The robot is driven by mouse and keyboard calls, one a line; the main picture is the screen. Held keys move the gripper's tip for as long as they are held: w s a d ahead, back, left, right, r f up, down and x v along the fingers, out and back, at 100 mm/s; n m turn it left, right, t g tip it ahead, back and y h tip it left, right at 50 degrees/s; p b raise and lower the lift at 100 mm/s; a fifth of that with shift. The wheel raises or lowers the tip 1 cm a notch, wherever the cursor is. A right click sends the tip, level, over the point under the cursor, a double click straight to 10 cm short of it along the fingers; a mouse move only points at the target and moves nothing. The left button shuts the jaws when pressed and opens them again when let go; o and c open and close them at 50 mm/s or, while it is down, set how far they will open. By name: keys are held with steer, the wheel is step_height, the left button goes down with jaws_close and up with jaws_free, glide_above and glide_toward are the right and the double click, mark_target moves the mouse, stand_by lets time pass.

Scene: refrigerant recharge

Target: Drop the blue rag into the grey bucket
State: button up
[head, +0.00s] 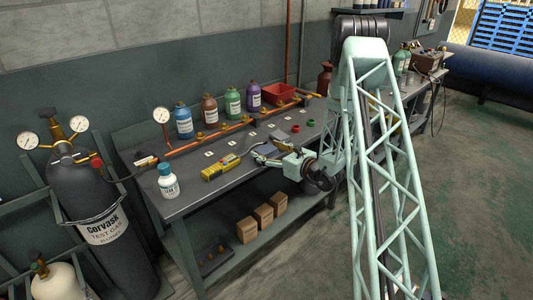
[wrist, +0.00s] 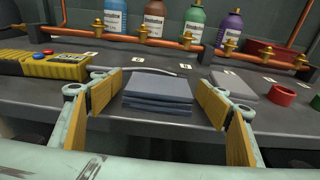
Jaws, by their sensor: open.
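The blue rag (wrist: 158,90) is a folded, layered slate-blue stack on the dark bench top, in the middle of the wrist view. My gripper (wrist: 156,98) is open, with one yellow-padded finger on each side of the rag and visible space between the pads and the cloth. In the head view my gripper (head: 272,154) is low over the bench, and the rag is small and partly hidden there. I cannot make out the grey bucket in either view.
A greyer folded cloth (wrist: 234,86) lies right of the rag, beside a red ring (wrist: 281,93). A yellow meter (wrist: 42,70) is at the left. A copper pipe (head: 210,135) with valves and several bottles run along the back. A white bottle (head: 168,182) stands near the bench's left end.

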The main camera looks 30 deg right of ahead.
mark_target(266, 149)
stand_by(0.4)
steer(key=c, duration=1)
steer(key=shift+r, duration=0.15)
steer(key=shift+r+p, duration=0.45)
steer(key=shift+r, duration=1.1)
steer(key=v, duration=0.5)
steer(key=p+v, duration=0.1)
steer(key=v, duration=0.4)
steer(key=f+v, duration=0.1)
steer(key=v, duration=0.5)
steer(key=shift+s+p, duration=0.1)
steer(key=shift+p, duration=0.25)
